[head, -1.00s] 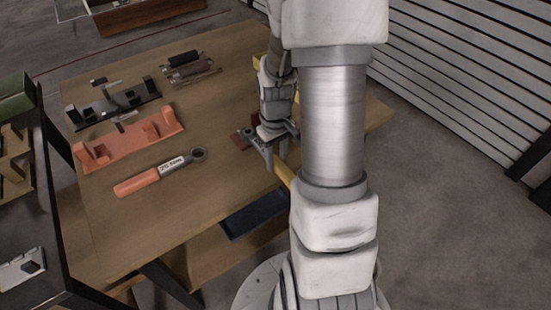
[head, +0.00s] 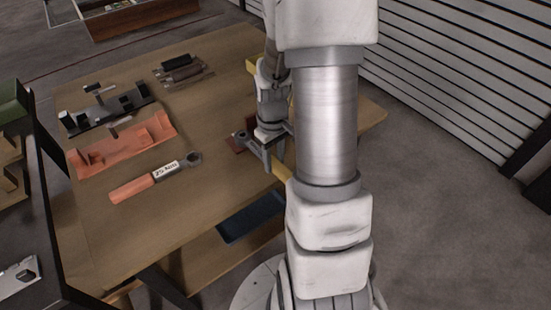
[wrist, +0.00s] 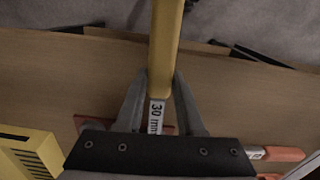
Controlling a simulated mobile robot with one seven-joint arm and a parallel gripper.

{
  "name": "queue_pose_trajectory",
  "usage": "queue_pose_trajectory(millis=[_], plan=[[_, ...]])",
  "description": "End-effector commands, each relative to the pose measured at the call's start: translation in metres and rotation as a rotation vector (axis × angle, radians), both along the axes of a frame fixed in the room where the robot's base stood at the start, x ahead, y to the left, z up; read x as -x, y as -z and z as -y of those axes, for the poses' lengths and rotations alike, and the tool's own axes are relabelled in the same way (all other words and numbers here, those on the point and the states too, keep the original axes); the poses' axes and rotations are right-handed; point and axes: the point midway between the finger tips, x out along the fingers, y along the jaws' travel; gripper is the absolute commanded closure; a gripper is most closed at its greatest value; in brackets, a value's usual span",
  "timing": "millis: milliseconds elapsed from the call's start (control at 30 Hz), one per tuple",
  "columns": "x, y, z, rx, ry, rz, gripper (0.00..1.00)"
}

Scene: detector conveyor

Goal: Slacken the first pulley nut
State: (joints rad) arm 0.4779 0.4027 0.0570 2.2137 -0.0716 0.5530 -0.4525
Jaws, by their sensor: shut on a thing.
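My gripper (wrist: 156,100) is shut on a yellow-handled wrench (wrist: 165,45), with its fingers either side of a white label that reads 30 mm. The yellow handle runs away toward the top of the wrist view. In the head view my gripper (head: 268,140) is over the right part of the workbench, partly behind my arm. A dark red piece (head: 240,142) lies under or beside it. The wrench's working end is hidden. I cannot make out the first pulley nut in either view.
An orange-handled wrench (head: 150,182) lies on the workbench (head: 190,220). Orange (head: 125,147) and black (head: 105,110) holders stand at its left, with dark tools (head: 183,70) behind. A yellow block with dark slots (wrist: 35,150) shows at the wrist view's lower left.

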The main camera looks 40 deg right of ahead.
Motion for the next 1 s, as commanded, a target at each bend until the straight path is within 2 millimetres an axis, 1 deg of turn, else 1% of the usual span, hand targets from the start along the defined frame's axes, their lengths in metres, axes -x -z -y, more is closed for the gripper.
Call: queue_pose_trajectory(millis=[367, 1000], plan=[[0.0, -0.003, 0.0, 0.0, 0.0, 0.0, 1.0], [0.0, -0.041, 0.0, 0.0, 0.0, 0.0, 1.0]])
